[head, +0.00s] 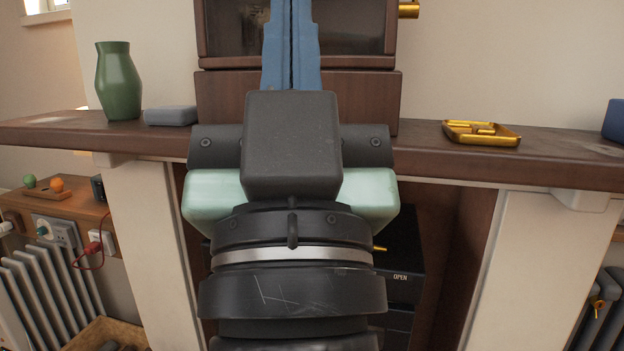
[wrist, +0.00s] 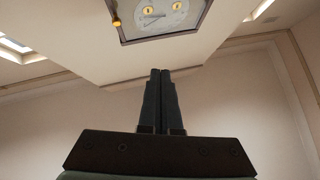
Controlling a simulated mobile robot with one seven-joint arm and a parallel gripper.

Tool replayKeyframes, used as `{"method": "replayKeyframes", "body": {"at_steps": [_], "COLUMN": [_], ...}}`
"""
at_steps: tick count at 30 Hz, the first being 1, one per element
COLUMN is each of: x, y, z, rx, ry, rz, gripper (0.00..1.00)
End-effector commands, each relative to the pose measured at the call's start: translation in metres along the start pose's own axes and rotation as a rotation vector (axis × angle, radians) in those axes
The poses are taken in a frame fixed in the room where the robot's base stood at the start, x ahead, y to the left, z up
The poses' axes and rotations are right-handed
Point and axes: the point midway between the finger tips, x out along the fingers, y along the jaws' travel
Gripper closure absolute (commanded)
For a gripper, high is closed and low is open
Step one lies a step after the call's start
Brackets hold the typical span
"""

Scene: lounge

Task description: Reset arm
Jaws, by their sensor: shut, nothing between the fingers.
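My gripper (head: 291,45) rises in the middle of the head view, its two long blue fingers pressed together and pointing up. It is shut and empty. In the wrist view my gripper (wrist: 161,75) also shows with its dark fingers side by side, pointing toward the upper wall. My arm covers the middle of the head view and hides part of the mantel and what is behind it.
A wooden mantel (head: 440,158) crosses behind my arm. On it stand a green vase (head: 118,82), a grey block (head: 170,115), a gold tray (head: 481,133) and a dark wooden cabinet (head: 365,85). A black box marked OPEN (head: 401,262) sits below. A radiator (head: 45,285) is at left.

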Motion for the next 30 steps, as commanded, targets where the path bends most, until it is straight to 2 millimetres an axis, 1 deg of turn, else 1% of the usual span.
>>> {"method": "replayKeyframes", "body": {"at_steps": [1, 2, 3, 8, 11, 24, 27, 30], "x": [-0.010, -0.003, 0.009, 0.037, 0.056, 0.157, 0.176, 0.190], "y": [0.013, 0.015, 0.012, 0.011, 0.010, 0.007, 0.007, 0.006], "z": [-0.021, -0.030, -0.036, -0.061, -0.080, -0.176, -0.195, -0.208], "rx": [-0.065, -0.076, -0.067, -0.062, -0.060, -0.057, -0.057, -0.057], "ry": [0.019, 0.016, 0.011, 0.011, 0.011, 0.010, 0.010, 0.010], "rz": [0.039, 0.045, 0.039, 0.037, 0.036, 0.033, 0.033, 0.033], "gripper": [1.00, 1.00, 1.00, 1.00, 1.00, 1.00, 1.00, 1.00]}}
